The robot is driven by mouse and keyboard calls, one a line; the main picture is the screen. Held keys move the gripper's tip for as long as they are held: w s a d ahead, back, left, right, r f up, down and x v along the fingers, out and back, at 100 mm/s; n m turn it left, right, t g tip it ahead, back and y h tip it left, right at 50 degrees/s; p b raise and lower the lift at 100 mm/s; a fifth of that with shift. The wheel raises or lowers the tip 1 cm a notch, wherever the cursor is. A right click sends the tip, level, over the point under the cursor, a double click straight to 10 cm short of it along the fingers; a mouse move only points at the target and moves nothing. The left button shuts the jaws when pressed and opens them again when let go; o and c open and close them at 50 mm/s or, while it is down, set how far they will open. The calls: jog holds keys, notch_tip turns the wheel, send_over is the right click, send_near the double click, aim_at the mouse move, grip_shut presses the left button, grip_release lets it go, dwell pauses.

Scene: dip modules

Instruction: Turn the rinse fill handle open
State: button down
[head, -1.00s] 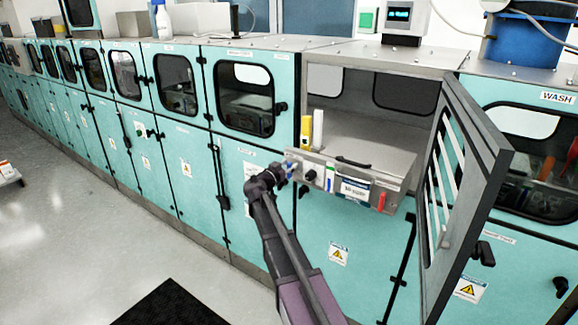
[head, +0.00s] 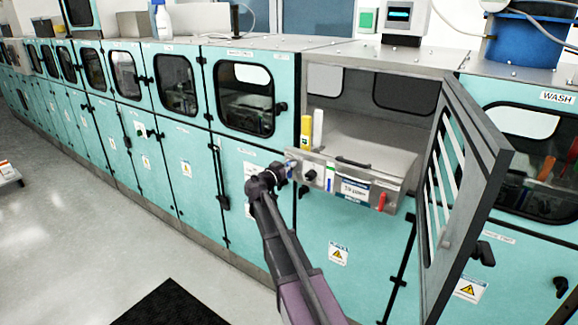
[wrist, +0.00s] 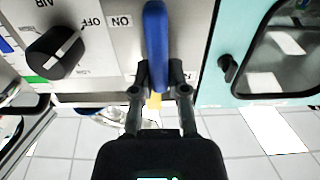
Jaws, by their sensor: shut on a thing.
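A blue lever handle (wrist: 155,42) stands upright in the wrist view, on a grey metal panel (wrist: 120,55) beside an "ON" label. No rinse fill label is readable on it. My gripper (wrist: 158,80) has its two dark fingers closed around the lower end of this handle, one finger on each side. In the head view, my gripper (head: 288,172) is at the left end of the control panel, below the open cabinet. The handle's base and its pivot are hard to make out.
A black knob (wrist: 55,52) is left of the handle, and a teal door with a black latch (wrist: 228,68) is to its right. A red handle (head: 382,201) is farther right on the panel. The open cabinet door (head: 462,170) swings out at right.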

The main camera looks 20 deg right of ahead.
jog(key=shift+n, duration=0.3)
jog(key=n, duration=0.3)
jog(key=shift+w+a+f, duration=0.1)
jog(key=shift+w+a, duration=0.15)
jog(key=shift+w, duration=0.15)
jog(key=n, duration=0.4)
jog(key=f+n+b, duration=0.1)
jog(key=n, duration=0.4)
jog(key=w+a+f+n+b, duration=0.1)
jog(key=n, duration=0.4)
jog(key=shift+w+f, duration=0.1)
jog(key=shift+f, duration=0.05)
jog(key=c, duration=0.6)
grip_release()
jog(key=shift+d, duration=0.1)
jog(key=shift+c, duration=0.2)
